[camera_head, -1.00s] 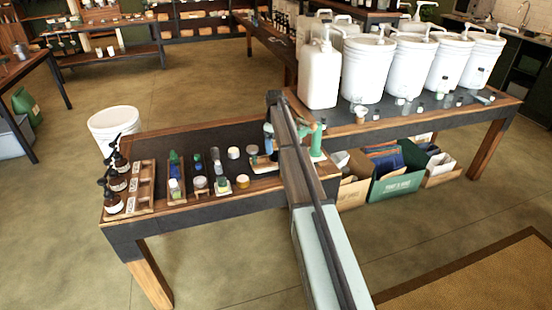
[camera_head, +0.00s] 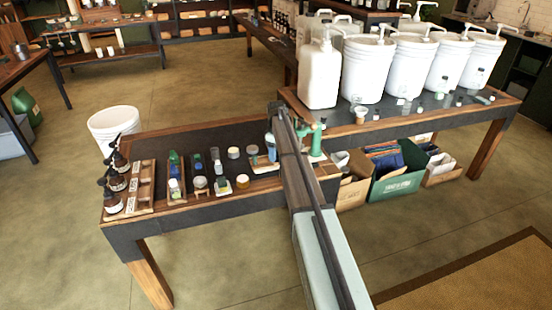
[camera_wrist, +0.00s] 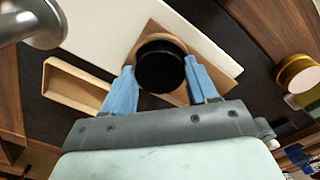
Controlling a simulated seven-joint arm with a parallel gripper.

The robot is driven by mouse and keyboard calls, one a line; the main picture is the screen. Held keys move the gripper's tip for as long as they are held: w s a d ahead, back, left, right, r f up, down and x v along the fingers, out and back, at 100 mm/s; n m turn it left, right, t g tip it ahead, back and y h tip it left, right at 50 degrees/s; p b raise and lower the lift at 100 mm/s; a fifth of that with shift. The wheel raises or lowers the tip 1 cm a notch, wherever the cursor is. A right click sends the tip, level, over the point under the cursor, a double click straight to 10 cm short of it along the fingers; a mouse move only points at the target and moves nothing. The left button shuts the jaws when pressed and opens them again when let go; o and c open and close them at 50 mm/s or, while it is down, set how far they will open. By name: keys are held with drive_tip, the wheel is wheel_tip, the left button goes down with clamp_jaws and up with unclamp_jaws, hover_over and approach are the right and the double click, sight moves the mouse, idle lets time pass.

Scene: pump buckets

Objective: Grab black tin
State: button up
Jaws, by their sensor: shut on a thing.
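The black tin (camera_wrist: 161,68) is round with a dark top and shows in the wrist view between my two blue fingers. My gripper (camera_wrist: 158,82) is shut on it, one finger on each side. A brown square board or tray (camera_wrist: 222,66) shows under and around the tin; I cannot tell whether the tin is lifted from it. In the head view my gripper (camera_head: 270,146) is at the right part of the low dark table, and my arm hides the tin.
Several jars and tins, including a gold-lidded tin (camera_head: 242,181), stand to the left. Brown pump bottles (camera_head: 115,182) stand at the table's left end. White buckets (camera_head: 367,68) stand on the right table. A small wooden tray (camera_wrist: 72,88) lies beside my left finger.

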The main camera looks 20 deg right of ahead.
drive_tip(key=c, duration=0.5)
